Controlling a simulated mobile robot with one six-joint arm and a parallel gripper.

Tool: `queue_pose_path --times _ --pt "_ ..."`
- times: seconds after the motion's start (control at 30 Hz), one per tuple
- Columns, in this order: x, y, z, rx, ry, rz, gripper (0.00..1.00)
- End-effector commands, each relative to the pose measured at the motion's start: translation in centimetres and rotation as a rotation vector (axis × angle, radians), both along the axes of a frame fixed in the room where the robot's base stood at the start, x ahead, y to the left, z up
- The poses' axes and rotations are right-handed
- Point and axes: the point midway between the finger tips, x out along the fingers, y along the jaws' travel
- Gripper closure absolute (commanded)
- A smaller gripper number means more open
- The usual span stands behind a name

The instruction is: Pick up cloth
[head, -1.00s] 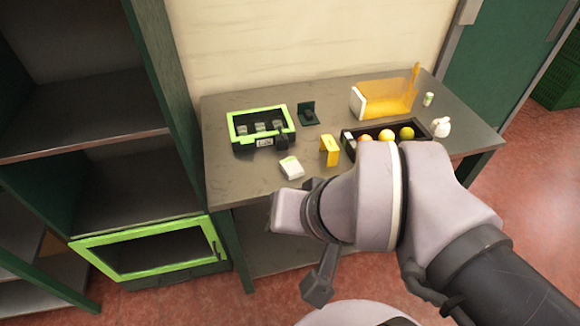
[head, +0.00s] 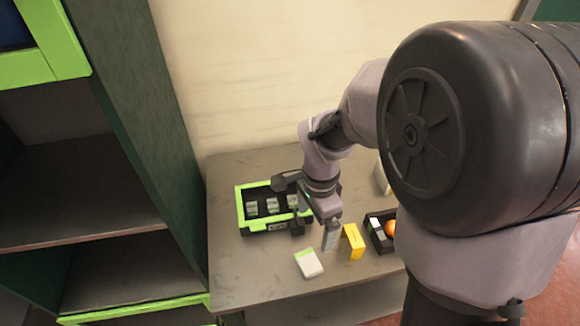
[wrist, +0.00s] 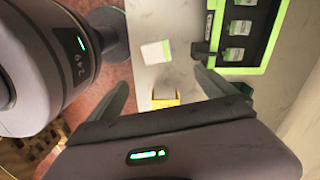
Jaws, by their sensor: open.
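The cloth seems to be the small white folded piece with a green edge (head: 309,263), lying flat near the front of the grey table. It also shows in the wrist view (wrist: 156,51), beyond the fingertips. My gripper (head: 314,232) is above the table, behind the cloth and beside the yellow stand in the head view. In the wrist view my gripper (wrist: 161,76) has its two fingers spread wide with nothing held between them. The gripper does not appear to touch the cloth.
A green-rimmed black tray (head: 240,210) with several small packs stands at the back left. A yellow stand (head: 354,241) is right of the cloth. A black box (head: 371,228) with an orange is farther right, partly hidden by my arm. Bare table lies left of the cloth.

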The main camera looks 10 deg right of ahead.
Motion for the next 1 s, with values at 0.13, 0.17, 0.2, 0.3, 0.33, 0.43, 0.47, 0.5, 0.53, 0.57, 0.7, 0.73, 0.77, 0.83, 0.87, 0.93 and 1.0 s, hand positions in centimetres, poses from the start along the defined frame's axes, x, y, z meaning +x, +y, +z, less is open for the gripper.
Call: queue_pose_path --times 0.13,0.17,0.2,0.3,0.33,0.43,0.47,0.5,0.53,0.57,0.7,0.73,0.77,0.83,0.87,0.93,1.0 --pt "-0.2 0.0 -5.2 0.001 0.005 0.000 0.05" --pt "-0.2 0.0 -6.2 0.001 0.005 0.001 0.05" --pt "-0.2 0.0 -7.3 0.000 0.004 0.002 0.05" --pt "-0.2 0.1 -9.7 0.000 0.003 0.001 0.05" --pt "-0.2 0.1 -10.2 0.001 0.003 0.001 0.05" --pt "-0.2 0.1 -11.1 0.001 0.001 0.002 0.05" --pt "-0.1 0.1 -11.3 0.001 0.001 0.003 0.05" --pt "-0.1 0.1 -11.6 0.001 0.000 0.003 0.05" --pt "-0.1 0.2 -11.9 0.001 0.000 0.004 0.05" --pt "0.0 0.2 -12.3 0.001 0.000 0.004 0.05" --pt "0.2 0.6 -15.3 0.001 0.002 0.003 0.05" --pt "0.2 0.6 -15.8 0.002 0.002 0.002 0.05" --pt "0.2 0.6 -16.3 0.001 0.002 0.002 0.05" --pt "0.2 0.6 -16.6 0.001 0.000 0.002 0.05" --pt "0.2 0.6 -16.5 0.001 0.000 0.002 0.05" --pt "0.3 0.6 -16.4 0.001 -0.001 0.002 0.05" --pt "0.3 0.6 -16.3 0.001 -0.001 0.002 0.09"
